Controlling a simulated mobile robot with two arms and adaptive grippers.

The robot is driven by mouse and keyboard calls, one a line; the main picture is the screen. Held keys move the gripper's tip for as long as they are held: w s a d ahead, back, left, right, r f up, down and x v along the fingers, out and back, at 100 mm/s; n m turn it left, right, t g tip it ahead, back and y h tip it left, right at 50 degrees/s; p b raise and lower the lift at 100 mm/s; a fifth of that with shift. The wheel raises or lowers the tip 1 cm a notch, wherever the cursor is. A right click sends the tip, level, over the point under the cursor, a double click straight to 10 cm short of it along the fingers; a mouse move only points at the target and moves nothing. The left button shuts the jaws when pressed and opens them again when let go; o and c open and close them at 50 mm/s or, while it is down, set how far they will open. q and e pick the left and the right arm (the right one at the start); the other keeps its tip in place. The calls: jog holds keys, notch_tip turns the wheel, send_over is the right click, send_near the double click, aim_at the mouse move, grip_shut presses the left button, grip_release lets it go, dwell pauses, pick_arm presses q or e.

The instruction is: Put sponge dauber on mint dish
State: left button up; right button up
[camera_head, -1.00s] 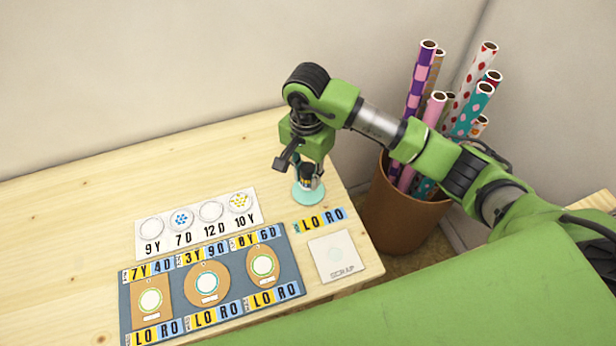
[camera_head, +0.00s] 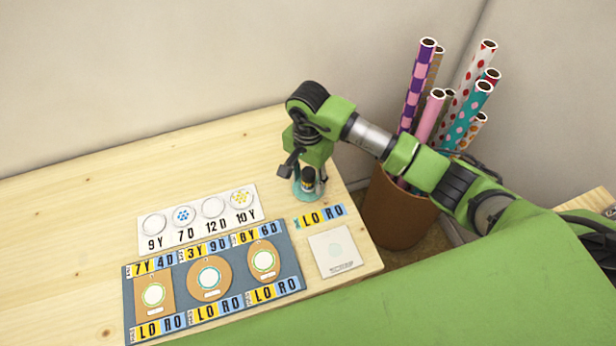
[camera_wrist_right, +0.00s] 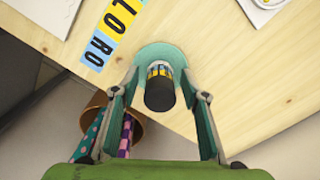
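The sponge dauber (camera_wrist_right: 160,90), dark with a yellow and blue band, is upright over the mint dish (camera_wrist_right: 148,54) and appears to stand on it. In the head view the dauber (camera_head: 308,181) and the dish (camera_head: 308,196) are near the table's right edge, partly hidden by my right gripper. My right gripper (camera_wrist_right: 160,80) is around the dauber, its fingers apart with a gap on each side, so it looks open. My left gripper is not in view.
A label strip (camera_head: 322,217) and a scrap card (camera_head: 336,252) lie in front of the dish. A white card of circles (camera_head: 198,216) and a blue board (camera_head: 213,295) with tags lie left. A brown bin (camera_head: 392,212) of paper rolls stands beyond the right edge.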

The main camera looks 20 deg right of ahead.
aim_at(308, 173)
jog(key=shift+r, duration=0.4)
notch_tip(308, 173, up, 12)
jog(key=shift+f+b, duration=0.2)
jog(key=shift+b, duration=0.95)
jog(key=shift+s, duration=0.1)
